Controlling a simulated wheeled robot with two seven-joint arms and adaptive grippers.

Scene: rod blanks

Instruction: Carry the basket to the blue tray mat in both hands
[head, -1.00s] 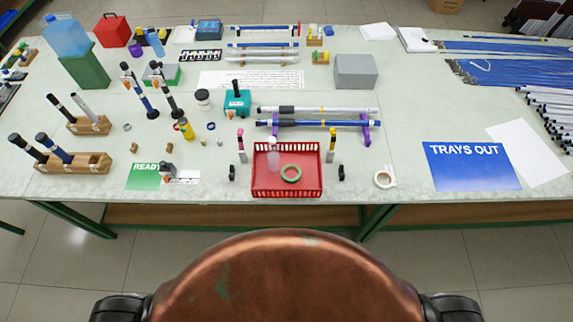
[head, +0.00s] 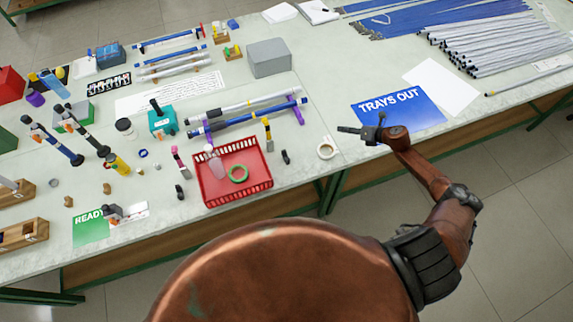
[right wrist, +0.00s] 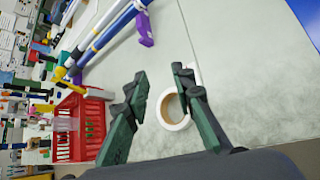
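The red basket (head: 237,197) stands on the table, left of centre in the head view, with a green tape roll (head: 238,174) and a clear pinkish bottle (head: 215,164) inside. The basket also shows at the left in the right wrist view (right wrist: 98,95). The blue tray mat (head: 422,112), printed TRAYS OUT, lies flat to the right of the basket. My right gripper (head: 362,125) is open and empty near the mat's left front corner, right of the basket and apart from it. Its spread fingers show in the right wrist view (right wrist: 160,76).
A white tape roll (head: 326,151) lies between basket and mat. Small black pieces (head: 286,157) (head: 180,191) and upright pink (head: 174,155) and yellow (head: 267,130) items flank the basket. Rods on purple stands (head: 297,112) lie behind it. White paper (head: 445,88) lies beside the mat.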

